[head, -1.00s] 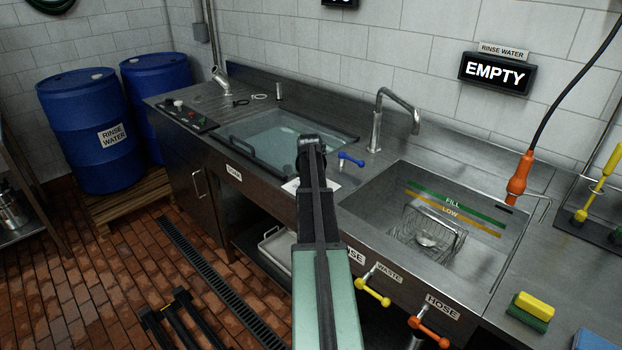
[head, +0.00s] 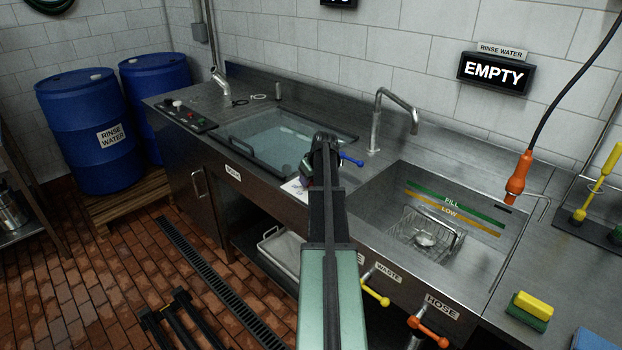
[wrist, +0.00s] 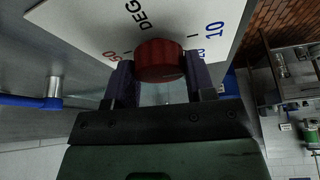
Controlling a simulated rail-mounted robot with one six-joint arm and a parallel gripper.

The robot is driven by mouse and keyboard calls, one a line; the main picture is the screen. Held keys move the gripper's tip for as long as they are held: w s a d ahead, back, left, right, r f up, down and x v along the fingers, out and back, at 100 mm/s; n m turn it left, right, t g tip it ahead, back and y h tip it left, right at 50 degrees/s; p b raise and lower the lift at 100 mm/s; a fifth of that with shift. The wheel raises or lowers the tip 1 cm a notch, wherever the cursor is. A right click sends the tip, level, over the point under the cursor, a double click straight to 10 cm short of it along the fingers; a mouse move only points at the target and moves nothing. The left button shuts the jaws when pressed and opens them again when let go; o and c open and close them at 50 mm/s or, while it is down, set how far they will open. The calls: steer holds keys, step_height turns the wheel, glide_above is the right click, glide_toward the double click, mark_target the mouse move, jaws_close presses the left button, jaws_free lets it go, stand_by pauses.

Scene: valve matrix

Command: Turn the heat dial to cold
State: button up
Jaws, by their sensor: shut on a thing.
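A red round dial (wrist: 160,60) stands on a white plate (wrist: 85,30) in the wrist view. The plate carries the letters DEG, red numbers on the left and blue numbers, including 10, on the right. My gripper (wrist: 160,78) is shut on the dial, with one dark finger on each side of it. No pointer mark on the dial can be made out. In the head view a corner of the white plate (head: 293,189) shows on the counter front, while the dial is hidden behind my arm.
A blue valve lever (head: 351,160) is close to the right of my wrist; it also shows at the left of the wrist view (wrist: 30,101). A water-filled basin (head: 270,140) lies behind. Yellow (head: 375,295) and orange (head: 428,332) valve handles stick out at the front.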

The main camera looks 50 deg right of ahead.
stand_by(0.5)
steer(key=o, duration=0.9)
steer(key=p+v, duration=1)
steer(key=v, duration=0.1)
steer(key=shift+s+f, duration=0.1)
